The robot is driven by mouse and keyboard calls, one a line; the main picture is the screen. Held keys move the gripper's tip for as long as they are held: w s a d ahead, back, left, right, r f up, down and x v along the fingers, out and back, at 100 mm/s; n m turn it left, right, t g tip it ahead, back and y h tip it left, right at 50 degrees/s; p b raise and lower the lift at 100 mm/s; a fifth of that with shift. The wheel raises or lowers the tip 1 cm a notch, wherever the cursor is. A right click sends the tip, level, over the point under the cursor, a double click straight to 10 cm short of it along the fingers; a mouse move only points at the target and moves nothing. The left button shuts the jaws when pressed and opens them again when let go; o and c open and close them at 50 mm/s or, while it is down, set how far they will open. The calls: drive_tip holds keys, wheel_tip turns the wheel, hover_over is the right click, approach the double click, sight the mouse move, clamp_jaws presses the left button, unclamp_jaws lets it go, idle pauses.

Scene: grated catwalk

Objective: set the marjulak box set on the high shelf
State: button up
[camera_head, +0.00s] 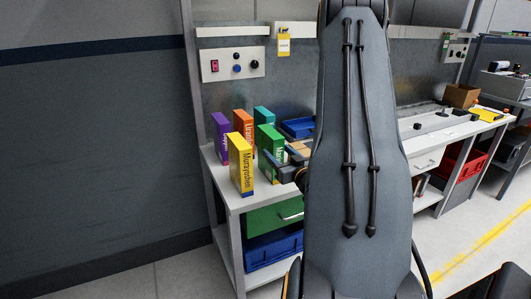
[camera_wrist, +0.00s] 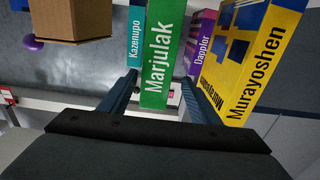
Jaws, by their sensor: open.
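The green Marjulak box (camera_head: 270,146) stands upright on the workbench among several other boxes. In the wrist view the Marjulak box (camera_wrist: 163,55) lies between the two fingers of my gripper (camera_wrist: 160,77). The fingers are open, one on each side of it, with a gap visible on the right. In the head view my gripper (camera_head: 284,165) is beside the green box, partly hidden by my arm. A narrow pale ledge (camera_head: 232,31) runs along the top of the bench's back panel; I cannot tell whether it is the high shelf.
A yellow Murayoshen box (camera_head: 241,165) stands close at the front, with orange (camera_head: 243,124), purple (camera_head: 220,136) and teal Kazenupo (camera_head: 263,121) boxes around. A blue tray (camera_head: 298,127) and cardboard box (camera_wrist: 78,18) are nearby. My arm hides the bench's middle.

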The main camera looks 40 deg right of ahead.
drive_tip(key=shift+w+d, duration=0.1)
drive_tip(key=shift+w, duration=0.6)
drive_tip(key=shift+p+x, duration=0.6)
drive_tip(key=shift+x, duration=0.55)
drive_tip(key=shift+d+p+x, duration=0.2)
drive_tip(key=shift+p+x, duration=0.2)
drive_tip(key=shift+x, duration=0.7)
drive_tip(key=shift+d+p+x, duration=0.2)
drive_tip(key=shift+p+x, duration=0.15)
drive_tip(key=shift+x, duration=0.8)
drive_tip(key=shift+s, duration=0.1)
drive_tip(key=c, duration=1.4)
drive_tip(key=shift+r, duration=0.1)
clamp_jaws()
drive_tip(key=shift+r, duration=0.1)
